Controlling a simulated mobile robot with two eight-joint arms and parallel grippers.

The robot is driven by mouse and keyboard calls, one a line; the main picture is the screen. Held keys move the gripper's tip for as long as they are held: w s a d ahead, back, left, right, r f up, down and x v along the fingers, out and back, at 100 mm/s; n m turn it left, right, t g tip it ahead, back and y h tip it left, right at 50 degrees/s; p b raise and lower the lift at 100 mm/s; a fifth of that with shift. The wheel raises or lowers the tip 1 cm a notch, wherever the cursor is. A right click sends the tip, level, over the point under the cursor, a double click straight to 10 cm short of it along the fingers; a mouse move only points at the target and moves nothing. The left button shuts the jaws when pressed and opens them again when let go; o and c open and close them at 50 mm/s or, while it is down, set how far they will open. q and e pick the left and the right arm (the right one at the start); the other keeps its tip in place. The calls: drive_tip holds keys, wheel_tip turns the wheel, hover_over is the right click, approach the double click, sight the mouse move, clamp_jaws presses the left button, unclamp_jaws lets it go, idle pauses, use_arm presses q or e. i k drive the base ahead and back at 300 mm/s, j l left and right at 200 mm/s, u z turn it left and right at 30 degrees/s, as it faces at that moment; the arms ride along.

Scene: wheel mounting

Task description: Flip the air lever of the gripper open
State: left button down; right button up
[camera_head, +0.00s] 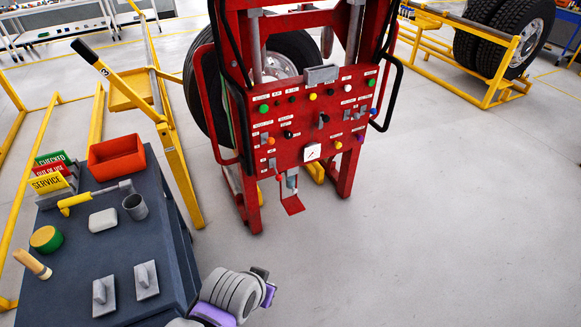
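The red wheel-gripper machine (299,170) stands upright at centre, its front control panel (275,115) facing me. The panel carries coloured buttons, small black knobs and a few small levers; one grey-black lever (323,119) sticks out near the middle. The labels are too small to read, so I cannot tell which is the air lever or how it is set. An arm with grey ribs and purple parts, which I take as my left, comes in at the bottom; its gripper (264,287) is well below the panel, apart from it. Its fingers are not clear. My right gripper is not in view.
A dark table (75,280) at left holds a red bin (117,158), a yellow-headed hammer (75,203), a grey cup (135,207) and other small items. A yellow frame with a long lever (120,82) stands behind it. The floor right of the machine is clear.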

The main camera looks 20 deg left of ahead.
sight(278, 177)
drive_tip(key=i+j, duration=0.35)
drive_tip(key=i, duration=0.2)
drive_tip(key=i+j, duration=0.35)
drive_tip(key=i, duration=0.15)
drive_tip(key=l+z, duration=0.05)
